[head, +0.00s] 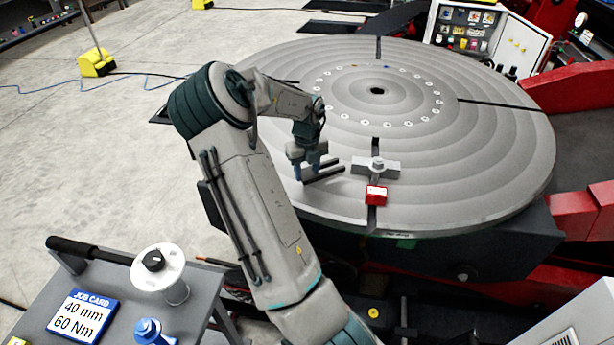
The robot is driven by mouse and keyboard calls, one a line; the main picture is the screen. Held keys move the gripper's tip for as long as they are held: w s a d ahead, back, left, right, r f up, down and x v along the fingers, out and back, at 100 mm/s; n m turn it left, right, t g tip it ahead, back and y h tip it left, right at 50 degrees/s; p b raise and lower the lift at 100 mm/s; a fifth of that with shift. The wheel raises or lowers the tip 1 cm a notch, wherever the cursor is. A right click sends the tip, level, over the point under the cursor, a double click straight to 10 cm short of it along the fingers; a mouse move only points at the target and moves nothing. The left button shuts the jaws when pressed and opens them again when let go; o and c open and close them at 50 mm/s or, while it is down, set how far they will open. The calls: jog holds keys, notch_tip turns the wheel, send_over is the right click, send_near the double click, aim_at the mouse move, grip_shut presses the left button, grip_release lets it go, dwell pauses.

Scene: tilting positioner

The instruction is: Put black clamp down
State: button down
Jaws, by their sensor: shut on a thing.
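My gripper (307,172) is over the near left part of the round grey turntable (470,160), pointing down. It is shut on a dark piece with two parallel bars reaching to the right, which looks like the black clamp (328,171). The clamp is low over the plate; I cannot tell if it touches. To its right, a grey clamp (380,166) with a bolt sits across a radial slot, and a red block (376,194) is in front of it. The clamp and red block are apart from my gripper.
The turntable has radial slots and a ring of small holes around a dark centre hole. A side table (200,290) at the lower left holds a white spool (160,275), a job card (82,316) and a blue part (152,332). The turntable's far part is mostly clear.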

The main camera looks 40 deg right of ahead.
jog(key=shift+f, duration=1.5)
jog(key=shift+f, duration=0.2)
jog(key=c, duration=0.8)
grip_release()
jog(key=shift+c, duration=0.2)
